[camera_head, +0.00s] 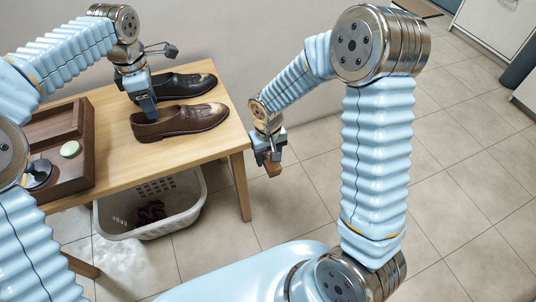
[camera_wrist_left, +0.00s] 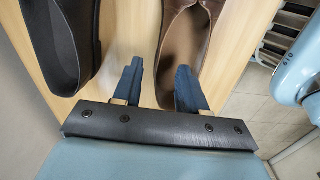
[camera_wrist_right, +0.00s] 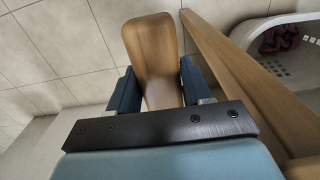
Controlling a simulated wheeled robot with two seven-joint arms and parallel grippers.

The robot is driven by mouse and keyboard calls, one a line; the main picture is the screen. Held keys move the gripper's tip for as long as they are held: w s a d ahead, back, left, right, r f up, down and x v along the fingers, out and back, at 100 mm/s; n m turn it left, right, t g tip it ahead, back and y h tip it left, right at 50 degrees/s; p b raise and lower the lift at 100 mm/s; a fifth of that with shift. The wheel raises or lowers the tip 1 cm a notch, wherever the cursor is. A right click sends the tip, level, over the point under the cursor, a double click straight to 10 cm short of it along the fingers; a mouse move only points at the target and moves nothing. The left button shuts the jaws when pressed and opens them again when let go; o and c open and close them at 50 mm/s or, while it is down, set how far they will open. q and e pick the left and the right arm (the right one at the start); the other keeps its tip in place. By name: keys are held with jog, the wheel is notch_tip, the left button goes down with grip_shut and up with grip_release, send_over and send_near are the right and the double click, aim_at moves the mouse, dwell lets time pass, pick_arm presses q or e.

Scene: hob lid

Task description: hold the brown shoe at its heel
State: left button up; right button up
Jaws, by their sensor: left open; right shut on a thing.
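The brown shoe (camera_head: 185,121) lies on the wooden table, its heel end toward my left gripper. My left gripper (camera_head: 146,103) is open at that heel end. In the left wrist view the brown shoe (camera_wrist_left: 205,40) shows between and ahead of the fingers; the right finger (camera_wrist_left: 188,88) overlaps the shoe's heel opening and the left finger (camera_wrist_left: 130,80) lies in the gap beside it. I cannot tell whether either touches. My right gripper (camera_head: 268,155), off the table's right edge, is shut on a wooden piece (camera_wrist_right: 155,50), also in the head view (camera_head: 273,169).
A black shoe (camera_head: 185,84) lies just behind the brown one. A wooden box (camera_head: 87,150) with a green-topped tin (camera_head: 70,149) and a dark item (camera_head: 38,172) stands on the table's left. A white basket (camera_head: 165,190) is under the table (camera_head: 200,150). Floor at right is open.

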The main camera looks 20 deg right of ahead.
pick_arm(q)
jog(key=shift+f+b, duration=0.6)
jog(key=shift+f, duration=0.65)
jog(key=shift+c, duration=0.2)
grip_shut()
dwell(0.3)
dwell(0.9)
